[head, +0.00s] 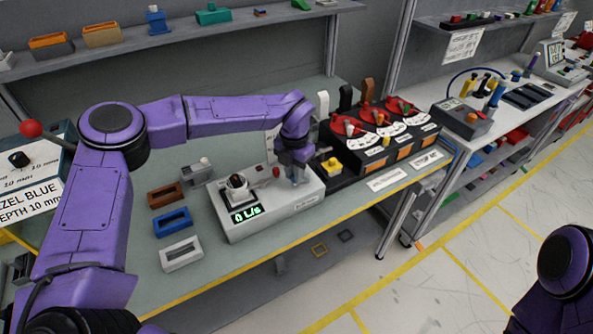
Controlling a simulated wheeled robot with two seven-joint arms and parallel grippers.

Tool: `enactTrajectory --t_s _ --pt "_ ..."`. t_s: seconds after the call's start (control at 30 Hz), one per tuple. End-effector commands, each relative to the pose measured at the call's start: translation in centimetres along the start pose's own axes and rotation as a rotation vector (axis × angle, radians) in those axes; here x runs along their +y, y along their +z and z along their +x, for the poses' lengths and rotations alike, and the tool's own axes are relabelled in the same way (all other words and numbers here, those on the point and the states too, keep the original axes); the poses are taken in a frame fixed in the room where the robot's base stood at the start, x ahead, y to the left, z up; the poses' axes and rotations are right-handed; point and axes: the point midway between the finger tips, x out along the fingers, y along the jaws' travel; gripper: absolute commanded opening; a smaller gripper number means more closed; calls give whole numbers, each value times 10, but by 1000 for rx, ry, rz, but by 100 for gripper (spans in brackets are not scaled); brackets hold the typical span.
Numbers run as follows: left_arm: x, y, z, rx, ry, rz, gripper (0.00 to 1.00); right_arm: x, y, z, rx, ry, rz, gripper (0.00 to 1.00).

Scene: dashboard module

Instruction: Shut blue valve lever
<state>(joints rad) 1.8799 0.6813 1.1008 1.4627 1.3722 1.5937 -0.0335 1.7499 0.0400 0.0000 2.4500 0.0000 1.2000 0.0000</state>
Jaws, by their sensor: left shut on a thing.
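The grey module (272,209) stands on the bench with a green display (246,214) that reads 0 L/s. On its top are a round black-and-white fitting (238,187) and a small red knob (276,171). My left gripper (297,180) points down at the right part of this module. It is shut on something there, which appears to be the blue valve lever. The lever is mostly hidden by the gripper, so its angle cannot be made out. My right gripper is out of view; only part of my right arm shows at lower right.
Brown, blue and white frames (181,256) lie left of the module. Right of it stands a black unit with red dials (370,117) and a yellow button (332,167), close to my left gripper. A shelf (120,53) runs behind. The floor at right is open.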

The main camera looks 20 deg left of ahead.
Motion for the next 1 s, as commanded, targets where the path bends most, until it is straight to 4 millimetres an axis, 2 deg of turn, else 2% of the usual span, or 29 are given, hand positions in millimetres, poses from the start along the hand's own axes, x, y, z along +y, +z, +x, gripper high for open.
enactTrajectory --t_s 0.3,0.8,0.83,0.87,0.9,1.0 --pt "4 2 -1 -4 2 98 0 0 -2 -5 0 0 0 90" --pt "5 3 -1 -5 2 112 0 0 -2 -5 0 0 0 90" --pt "5 3 -1 -5 2 112 30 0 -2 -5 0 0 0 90" --pt "5 3 -1 -5 2 112 40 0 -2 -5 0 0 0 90" --pt "5 3 -1 -4 1 112 46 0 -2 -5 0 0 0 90" --pt "5 2 -1 -3 1 111 46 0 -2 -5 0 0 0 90"
